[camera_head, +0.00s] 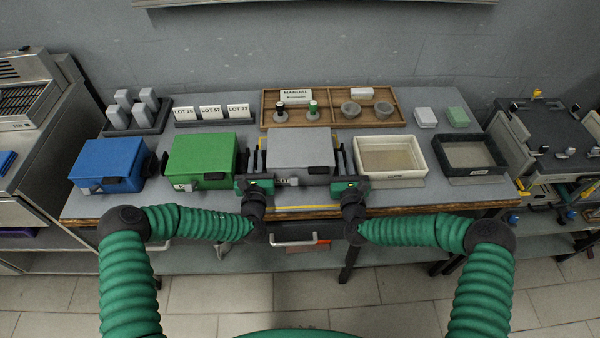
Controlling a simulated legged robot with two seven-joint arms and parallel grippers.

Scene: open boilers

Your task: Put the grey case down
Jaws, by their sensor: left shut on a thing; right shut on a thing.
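The grey case (301,148) is a closed box at the middle of the table, between the green case and the white tray. My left gripper (256,171) is shut on its left side and my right gripper (344,172) is shut on its right side. The case looks level. I cannot tell whether its underside touches the table surface or hangs just above it. Yellow lines show on the table around the case.
A green case (203,157) and a blue case (108,164) stand to the left. A white tray (391,138) and a black tray (469,137) lie to the right. A wooden tray (392,93) with bowls and stampers is behind. The table's front edge (420,206) is close.

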